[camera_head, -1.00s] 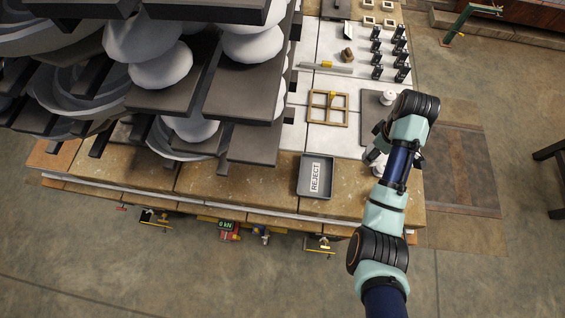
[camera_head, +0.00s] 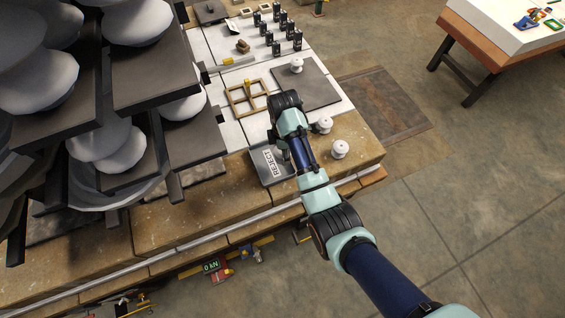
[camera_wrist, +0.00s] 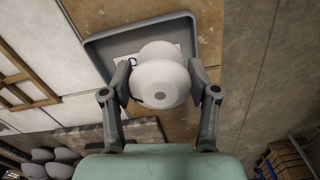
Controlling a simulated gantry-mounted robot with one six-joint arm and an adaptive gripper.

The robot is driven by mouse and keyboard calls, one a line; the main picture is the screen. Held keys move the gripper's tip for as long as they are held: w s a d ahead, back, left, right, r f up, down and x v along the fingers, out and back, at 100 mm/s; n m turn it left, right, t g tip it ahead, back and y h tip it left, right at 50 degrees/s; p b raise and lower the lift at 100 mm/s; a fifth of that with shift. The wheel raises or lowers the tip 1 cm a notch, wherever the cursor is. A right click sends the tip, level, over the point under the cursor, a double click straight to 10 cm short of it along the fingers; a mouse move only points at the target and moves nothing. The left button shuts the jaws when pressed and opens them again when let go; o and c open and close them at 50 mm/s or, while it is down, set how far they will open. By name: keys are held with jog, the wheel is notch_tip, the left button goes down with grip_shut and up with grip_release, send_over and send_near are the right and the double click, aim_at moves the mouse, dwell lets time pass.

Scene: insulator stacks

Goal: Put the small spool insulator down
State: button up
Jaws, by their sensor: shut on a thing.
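The white small spool insulator (camera_wrist: 160,82) is between the two fingers of my gripper (camera_wrist: 160,76) in the wrist view. My gripper is shut on its sides. A small dark mark shows at the spool's left side. Behind it lies the grey tray (camera_wrist: 103,50), which the spool partly covers. The head view shows this tray (camera_head: 257,166), labelled REJECT, on the brown bench top. My arm hides the held spool and the fingers there, beside and over the tray's right part. I cannot tell the gap between spool and tray floor.
Two white spools (camera_head: 325,124) (camera_head: 340,148) stand on the bench right of my arm. Another white spool (camera_head: 296,65) stands on a dark mat (camera_head: 312,90). A wooden divided frame (camera_head: 246,98) lies behind the tray. Racks of large insulators (camera_head: 105,140) crowd the left.

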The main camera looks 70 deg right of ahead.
jog(key=shift+f+b, duration=0.8)
jog(key=shift+f, duration=2.65)
jog(key=shift+w, duration=0.1)
jog(key=shift+f, duration=0.15)
jog(key=o, duration=1.3)
jog(key=shift+o, duration=0.2)
notch_tip(320, 180, up, 12)
jog(key=p, duration=0.3)
jog(key=shift+r+p, duration=0.2)
jog(key=shift+p, duration=0.15)
